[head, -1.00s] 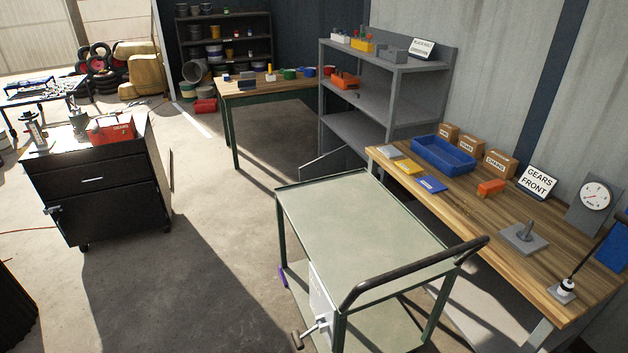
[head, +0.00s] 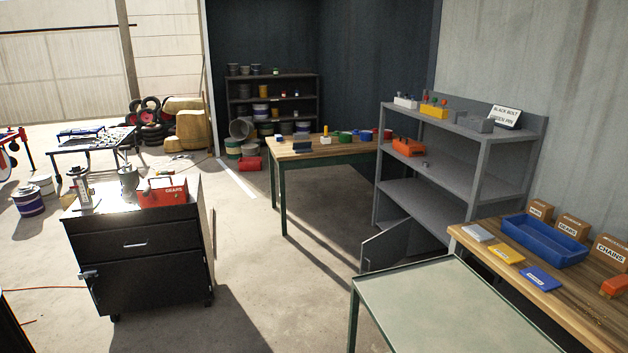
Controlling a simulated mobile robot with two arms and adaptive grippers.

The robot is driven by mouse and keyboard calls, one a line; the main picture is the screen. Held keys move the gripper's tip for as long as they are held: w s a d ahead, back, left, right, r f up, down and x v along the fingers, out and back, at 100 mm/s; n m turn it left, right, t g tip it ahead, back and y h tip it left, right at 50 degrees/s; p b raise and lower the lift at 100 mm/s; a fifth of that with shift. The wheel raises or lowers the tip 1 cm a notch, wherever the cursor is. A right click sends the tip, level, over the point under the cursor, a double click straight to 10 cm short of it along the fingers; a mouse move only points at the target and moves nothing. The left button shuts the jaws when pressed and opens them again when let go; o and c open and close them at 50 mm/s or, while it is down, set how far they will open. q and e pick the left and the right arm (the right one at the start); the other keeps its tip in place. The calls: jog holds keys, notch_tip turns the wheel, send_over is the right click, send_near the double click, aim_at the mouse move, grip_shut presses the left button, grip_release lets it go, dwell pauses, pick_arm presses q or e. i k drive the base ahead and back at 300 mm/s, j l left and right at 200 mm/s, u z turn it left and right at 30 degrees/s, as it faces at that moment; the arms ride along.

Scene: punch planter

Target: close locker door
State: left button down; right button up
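The grey metal shelf unit (head: 500,160) stands against the wall at the right of the head view. A grey door panel (head: 393,246) stands swung out at its lower left, so it looks open. The lower part of the unit behind it is partly hidden by the green cart and the wooden bench. A black cabinet (head: 150,250) at the left has a drawer and a lower door front that look shut. Neither of my grippers is in view.
A green cart (head: 430,300) and a wooden bench (head: 560,300) with a blue tray (head: 543,238) fill the lower right. A second table (head: 325,150) stands left of the shelf unit. Floor (head: 270,280) between cabinet and cart is clear.

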aim_at(381, 253)
jog(key=i+j+u, duration=0.2)
jog(key=i, duration=0.45)
jog(key=i+j+u, duration=0.2)
jog(key=i, duration=0.45)
jog(key=i+j+u, duration=0.2)
jog(key=i, duration=0.5)
jog(key=i+z, duration=0.3)
jog(key=i, duration=0.2)
jog(key=i+j+z, duration=0.3)
jog(key=i, duration=0.2)
jog(key=l, duration=0.1)
